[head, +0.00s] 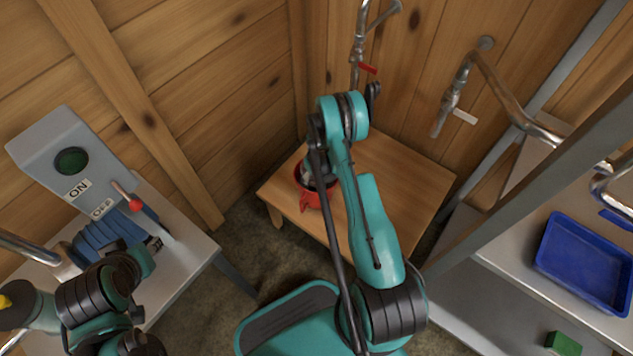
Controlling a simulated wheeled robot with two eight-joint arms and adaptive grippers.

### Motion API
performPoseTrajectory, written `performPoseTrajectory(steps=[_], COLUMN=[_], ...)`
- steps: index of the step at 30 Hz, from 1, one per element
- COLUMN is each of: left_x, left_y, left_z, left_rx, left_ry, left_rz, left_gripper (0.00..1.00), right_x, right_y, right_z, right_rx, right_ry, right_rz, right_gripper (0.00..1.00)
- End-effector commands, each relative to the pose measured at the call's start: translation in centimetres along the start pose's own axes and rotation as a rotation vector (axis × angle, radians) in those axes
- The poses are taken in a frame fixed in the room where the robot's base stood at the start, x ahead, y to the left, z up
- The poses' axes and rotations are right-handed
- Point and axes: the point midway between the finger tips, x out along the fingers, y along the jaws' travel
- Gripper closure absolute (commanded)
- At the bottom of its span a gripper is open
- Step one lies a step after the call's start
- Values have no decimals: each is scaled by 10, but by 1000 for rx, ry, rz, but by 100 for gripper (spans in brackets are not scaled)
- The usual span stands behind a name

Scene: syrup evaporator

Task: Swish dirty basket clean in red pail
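The red pail (309,197) stands on the left part of a small wooden table, near the corner of the walls. My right arm reaches over the table, and its wrist end is above the pail. My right gripper (308,172) points down at the pail's mouth; the arm and the pail rim hide most of it. Something greyish shows inside the rim, but I cannot tell whether it is the basket or part of the gripper. I cannot clearly make out the basket anywhere. My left arm is folded at the lower left, and its fingers do not show.
A grey control box (62,150) with ON and OFF labels and a red-tipped lever (128,197) stands at left. Pipes with a red-handled valve (367,69) run down the wall. A blue tray (587,262) and a green block (563,344) are at right. The wooden table (418,183) is bare at right.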

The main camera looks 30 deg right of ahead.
Motion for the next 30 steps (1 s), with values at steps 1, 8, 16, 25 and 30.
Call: performPoseTrajectory(steps=[1, 8, 16, 25, 30], left_x=[-2, -4, 1, 5, 4], left_y=[0, 0, 0, 0, 0], left_z=[-1, -3, 1, 3, 3], left_rx=[0, 0, 0, 0, 0], left_ry=[0, 0, 0, 0, 0], left_rz=[0, 0, 0, 0, 0], left_gripper=[66, 66, 66, 66, 66], right_x=[-5, -16, -7, 11, 19], right_y=[0, 0, 0, 0, 0], right_z=[0, 0, 0, 0, 0], right_rx=[0, 0, 0, 0, 0], right_ry=[0, 0, 0, 0, 0], right_rz=[0, 0, 0, 0, 0], right_gripper=[79, 79, 79, 79, 79])
